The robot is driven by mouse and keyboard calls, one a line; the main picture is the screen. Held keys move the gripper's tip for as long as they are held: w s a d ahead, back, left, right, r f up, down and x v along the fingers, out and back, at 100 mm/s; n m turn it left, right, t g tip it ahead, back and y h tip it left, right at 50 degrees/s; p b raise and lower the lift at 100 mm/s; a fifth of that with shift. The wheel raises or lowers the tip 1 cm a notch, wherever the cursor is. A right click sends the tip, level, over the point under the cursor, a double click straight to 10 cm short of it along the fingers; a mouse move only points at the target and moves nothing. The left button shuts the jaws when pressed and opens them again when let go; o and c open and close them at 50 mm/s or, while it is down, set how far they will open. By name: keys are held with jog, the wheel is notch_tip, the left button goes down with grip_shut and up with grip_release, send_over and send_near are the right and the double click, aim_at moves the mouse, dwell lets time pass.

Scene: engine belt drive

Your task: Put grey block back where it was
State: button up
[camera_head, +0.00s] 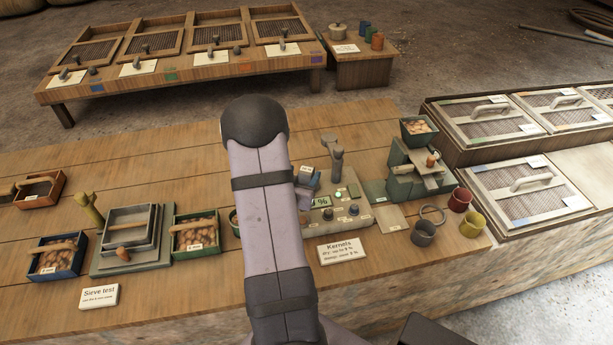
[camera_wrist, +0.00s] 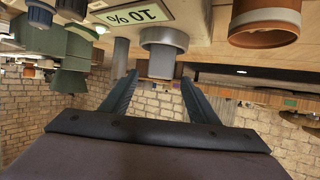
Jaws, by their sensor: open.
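I cannot single out a grey block for certain. In the wrist view a grey stepped cylinder (camera_wrist: 163,42) lies just beyond and between my fingertips, apart from them as far as I can tell. A pale "10 %" plate (camera_wrist: 136,14) is beside it. My gripper (camera_wrist: 159,77) is open with nothing visible held. In the head view my arm hides the gripper and part of the meter. The meter (camera_head: 340,222) shows a green "%" plate (camera_head: 320,202), dark knobs and a grey upright post (camera_head: 336,163).
Right of the meter stand a green-grey mill (camera_head: 403,183), a grey cup (camera_head: 423,233), a red cup (camera_head: 460,199) and a yellow cup (camera_head: 472,224). A "Kernels" card (camera_head: 341,250) lies in front. At left are sieves (camera_head: 127,240), a blue tray (camera_head: 57,256) and a green tray (camera_head: 196,233).

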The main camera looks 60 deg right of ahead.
aim_at(307, 167)
jog(key=shift+p+x, duration=0.55)
jog(key=shift+x, duration=1.55)
jog(key=shift+r, duration=0.1)
jog(key=c, duration=1.3)
jog(key=shift+r, duration=0.2)
jog(key=shift+r+b, duration=0.5)
jog(key=shift+r, duration=4.3)
